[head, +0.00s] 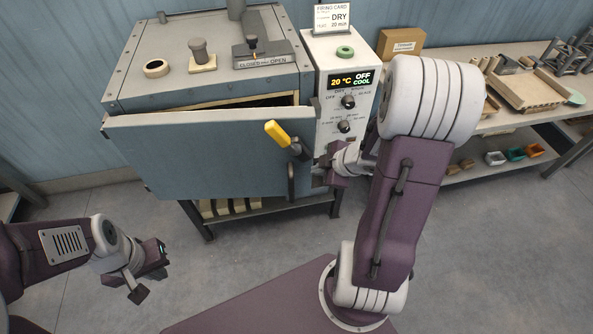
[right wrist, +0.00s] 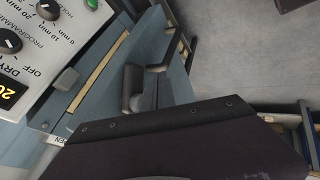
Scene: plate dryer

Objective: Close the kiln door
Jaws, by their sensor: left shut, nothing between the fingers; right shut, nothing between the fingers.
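The kiln (head: 205,55) is a blue-grey box, and its door (head: 190,150) stands ajar. A gap with a pale lining shows above the door's top edge and widens to the right. A lever with a yellow grip (head: 278,134) and a dark vertical handle (head: 291,183) are on the door's right side. My right gripper (head: 324,170) is shut and empty beside the door's right edge; I cannot tell whether it touches. The right wrist view shows the dark handle (right wrist: 133,85) close by. My left gripper (head: 150,278) is shut and empty, low at the left, apart from the door.
The control panel (head: 345,90) with knobs and a lit display stands right of the door, close to my right arm. A shelf table (head: 510,115) with trays and small pots is at the far right. The floor (head: 240,245) in front of the kiln is clear.

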